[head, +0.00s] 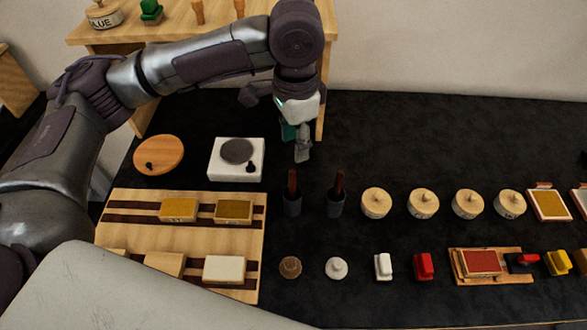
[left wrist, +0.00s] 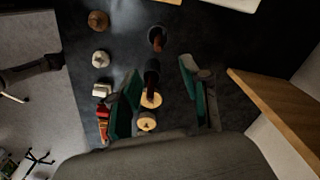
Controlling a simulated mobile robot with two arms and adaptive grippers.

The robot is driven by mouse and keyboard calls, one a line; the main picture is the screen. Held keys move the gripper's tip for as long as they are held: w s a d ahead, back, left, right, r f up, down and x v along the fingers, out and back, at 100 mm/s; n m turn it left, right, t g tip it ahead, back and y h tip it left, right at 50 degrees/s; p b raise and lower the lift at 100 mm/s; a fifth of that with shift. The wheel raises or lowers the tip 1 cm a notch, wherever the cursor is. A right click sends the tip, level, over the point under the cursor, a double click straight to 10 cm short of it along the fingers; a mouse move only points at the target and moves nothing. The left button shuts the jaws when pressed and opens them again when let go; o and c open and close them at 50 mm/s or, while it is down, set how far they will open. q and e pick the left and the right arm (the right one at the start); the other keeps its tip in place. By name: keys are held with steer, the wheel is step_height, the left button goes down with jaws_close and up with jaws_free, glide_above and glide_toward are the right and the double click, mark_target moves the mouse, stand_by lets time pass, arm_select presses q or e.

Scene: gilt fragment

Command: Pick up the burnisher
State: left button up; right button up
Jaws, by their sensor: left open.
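Two slim tools with reddish-brown handles stand upright in dark cups, a left one (head: 292,190) and a right one (head: 338,189). I cannot tell for certain which is the burnisher. They also show in the left wrist view, one higher up (left wrist: 157,42) and one lower (left wrist: 152,76) that lies between the fingers in the picture. My left gripper (head: 297,145) is open and empty, pointing down above the table behind the two cups. It also shows in the left wrist view (left wrist: 160,72), with green finger pads apart. My right gripper is not in view.
Several round wooden lidded pots (head: 375,202) stand right of the cups. A white block with a grey disc (head: 236,159) and a wooden tray (head: 183,240) are left. Small knobs and red blocks (head: 424,266) line the front. A wooden shelf (head: 330,35) stands behind the arm. The back right is clear.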

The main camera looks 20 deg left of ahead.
mark_target(294, 171)
arm_select(q)
steer(key=f, duration=0.4)
steer(key=shift+s+f+p, duration=0.2)
steer(key=shift+s+p, duration=0.1)
steer(key=shift+s, duration=0.05)
step_height(294, 171, down, 4)
steer(key=shift+w+r, duration=0.15)
steer(key=shift+r, duration=0.1)
steer(key=shift+f+p, duration=0.35)
steer(key=shift+f, duration=0.15)
steer(key=f, duration=0.1)
steer(key=f+p, duration=0.1)
steer(key=f, duration=0.1)
steer(key=shift+a+f, duration=0.2)
steer(key=shift+f, duration=0.6)
jaws_close()
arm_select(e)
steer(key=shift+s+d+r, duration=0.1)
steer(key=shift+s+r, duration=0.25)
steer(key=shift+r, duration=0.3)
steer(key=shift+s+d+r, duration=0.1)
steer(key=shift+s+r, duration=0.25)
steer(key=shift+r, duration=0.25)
